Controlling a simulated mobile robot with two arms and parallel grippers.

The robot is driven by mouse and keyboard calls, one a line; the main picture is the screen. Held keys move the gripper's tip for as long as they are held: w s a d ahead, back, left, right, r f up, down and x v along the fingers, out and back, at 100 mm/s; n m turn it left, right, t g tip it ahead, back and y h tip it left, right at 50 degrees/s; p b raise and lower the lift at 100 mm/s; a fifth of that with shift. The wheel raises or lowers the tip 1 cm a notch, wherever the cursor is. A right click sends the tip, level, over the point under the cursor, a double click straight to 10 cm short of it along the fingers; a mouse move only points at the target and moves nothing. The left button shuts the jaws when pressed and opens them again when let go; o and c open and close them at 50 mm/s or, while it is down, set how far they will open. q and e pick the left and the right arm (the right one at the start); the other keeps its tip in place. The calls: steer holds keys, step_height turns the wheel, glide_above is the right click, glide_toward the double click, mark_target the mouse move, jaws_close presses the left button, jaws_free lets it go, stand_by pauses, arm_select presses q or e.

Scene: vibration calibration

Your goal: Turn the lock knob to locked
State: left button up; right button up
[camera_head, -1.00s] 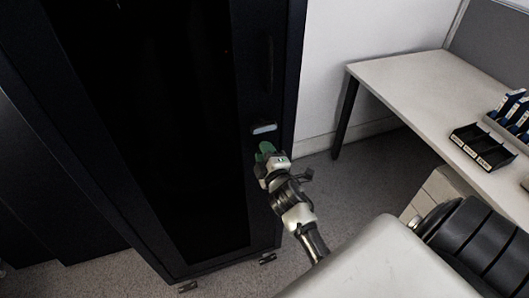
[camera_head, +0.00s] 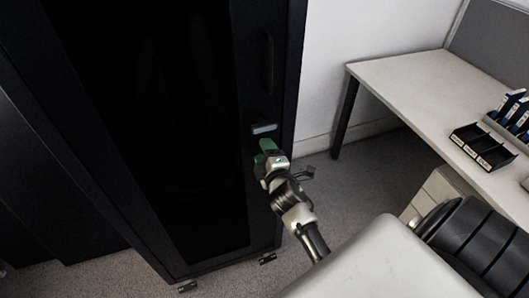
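A tall black cabinet door (camera_head: 150,110) with a dark panel fills the left half of the head view. A small light label plate (camera_head: 264,129) sits on its right frame, below a dark vertical handle (camera_head: 268,62). My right gripper (camera_head: 264,150), with green fingers, is at the door frame just below this plate. The lock knob is not visible; the gripper may be covering it. I cannot tell whether the fingers are open or shut, or touching the door. My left gripper is not in view.
A white desk (camera_head: 420,100) stands at the right, with a black compartment tray (camera_head: 482,146) and blue-and-white items (camera_head: 512,108) on it. A drawer unit (camera_head: 440,192) is under the desk. Grey floor (camera_head: 365,160) is clear between cabinet and desk.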

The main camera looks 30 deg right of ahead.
steer(key=shift+s, duration=0.1)
steer(key=b+v, duration=0.1)
steer(key=v, duration=0.9)
steer(key=shift+s+b, duration=0.3)
steer(key=shift+a, duration=0.15)
steer(key=s+a+f+m+g+y, duration=0.1)
steer(key=s+a+f+m+g, duration=0.15)
steer(key=f, duration=0.85)
steer(key=s+a+f+m+g+y, duration=0.1)
steer(key=s+a+f+g, duration=0.2)
steer(key=f, duration=0.8)
steer(key=s+a+f+m+g+y, duration=0.2)
steer(key=s+f+g, duration=0.15)
steer(key=f, duration=0.75)
steer(key=s+f+m+g, duration=0.1)
steer(key=s+f, duration=0.3)
steer(key=s, duration=0.4)
steer(key=s+d+f+m+g, duration=0.1)
steer(key=s+f+g, duration=0.3)
steer(key=s, duration=0.5)
steer(key=s+f+m+g, duration=0.2)
steer(key=s+f, duration=0.4)
steer(key=s, duration=0.2)
steer(key=shift+s+d+f+g, duration=0.15)
steer(key=shift+f+g, duration=0.05)
steer(key=shift+g, duration=0.1)
